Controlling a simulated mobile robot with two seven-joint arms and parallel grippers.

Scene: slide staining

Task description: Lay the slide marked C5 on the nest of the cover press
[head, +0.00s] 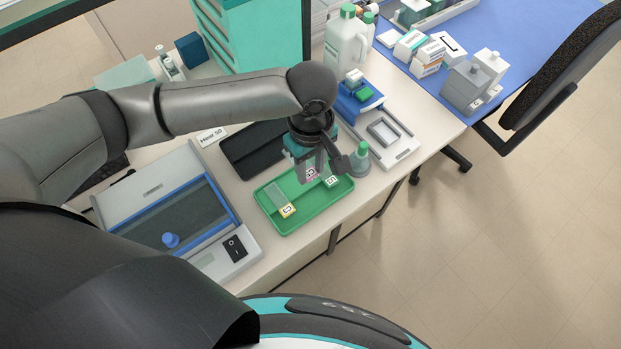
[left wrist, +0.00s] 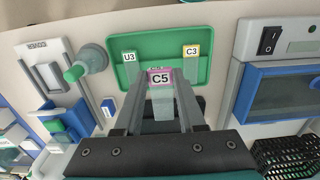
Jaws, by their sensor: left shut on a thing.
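My left gripper (head: 312,174) is shut on the slide marked C5, whose pink label shows small in the head view (head: 311,173). In the left wrist view, the C5 slide (left wrist: 160,79) stands between the fingers (left wrist: 158,108), label outward, over the green tray (left wrist: 222,62). The tray also shows in the head view (head: 318,208). In it lie slides U3 (head: 331,181) with a green label and C3 (head: 287,210) with a yellow label. The cover press (head: 402,152), with its grey-framed nest (head: 383,131), stands right of the tray; the nest looks empty. My right gripper is not in view.
A green-capped dropper bottle (head: 360,160) stands between tray and press. A blue holder (head: 352,105) is behind the press, a dark tray (head: 252,150) behind the green tray. A heater-like box (head: 165,205) is at left. The bench's front edge is close to the tray.

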